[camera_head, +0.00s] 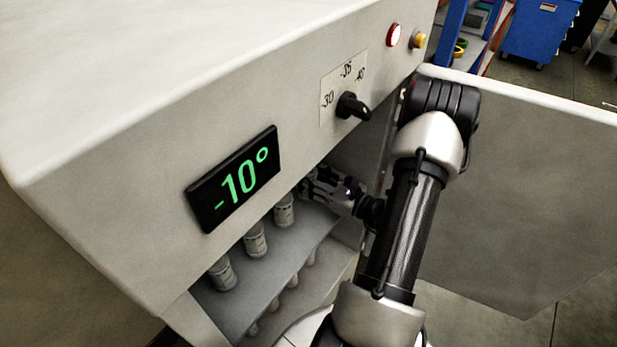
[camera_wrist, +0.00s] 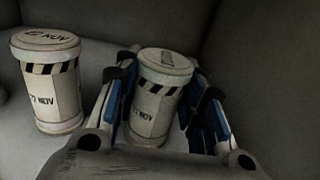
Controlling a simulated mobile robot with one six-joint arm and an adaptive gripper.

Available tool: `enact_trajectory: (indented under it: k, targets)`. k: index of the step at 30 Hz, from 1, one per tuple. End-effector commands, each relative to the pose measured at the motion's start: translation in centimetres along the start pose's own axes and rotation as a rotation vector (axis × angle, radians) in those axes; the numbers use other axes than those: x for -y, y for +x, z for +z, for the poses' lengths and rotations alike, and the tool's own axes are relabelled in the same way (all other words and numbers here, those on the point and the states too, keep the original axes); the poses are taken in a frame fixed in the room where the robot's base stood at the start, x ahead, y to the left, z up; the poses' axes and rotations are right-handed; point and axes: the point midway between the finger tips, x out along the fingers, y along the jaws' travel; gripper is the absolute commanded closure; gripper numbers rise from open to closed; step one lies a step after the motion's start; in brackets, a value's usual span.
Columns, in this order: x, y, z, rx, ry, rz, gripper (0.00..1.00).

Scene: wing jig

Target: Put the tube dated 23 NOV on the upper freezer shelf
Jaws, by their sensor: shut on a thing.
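My gripper (camera_head: 326,188) reaches into the open freezer at the level of the upper shelf (camera_head: 285,257). In the wrist view its blue-padded fingers (camera_wrist: 160,105) are shut on a pale lidded tube (camera_wrist: 152,112) with a black striped band. Its label ends in NOV; I cannot read the day clearly. The tube is upright or nearly so; I cannot tell whether its base touches the shelf. Another tube (camera_wrist: 50,88), whose label seems to read 22 NOV, stands to its left, apart from it. In the head view the held tube is not clearly visible.
Three tubes stand in a row on the upper shelf, the nearest to my gripper being one tube (camera_head: 284,210). Several more show on the lower shelf (camera_head: 318,283). The freezer door (camera_head: 530,190) stands open at right.

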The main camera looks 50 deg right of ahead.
Motion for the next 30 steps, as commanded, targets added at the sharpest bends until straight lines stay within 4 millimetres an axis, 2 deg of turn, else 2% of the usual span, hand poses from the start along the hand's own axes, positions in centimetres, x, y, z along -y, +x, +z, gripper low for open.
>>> enact_trajectory:
  k: [2, 3, 11, 23, 26, 30]
  targets:
    - [0.0, 0.0, -0.4, 0.0, 0.0, 0.0, 0.94]
    - [0.0, 0.0, -0.3, 0.0, 0.001, 0.0, 0.61]
    - [0.0, 0.0, -0.2, 0.0, 0.001, 0.0, 0.44]
    - [0.0, 0.0, 0.3, 0.0, 0.0, 0.0, 0.43]
    - [0.1, -1.4, 0.1, -0.001, 0.003, -0.005, 0.43]
    - [0.2, -4.4, 0.2, 0.0, 0.002, -0.008, 0.43]
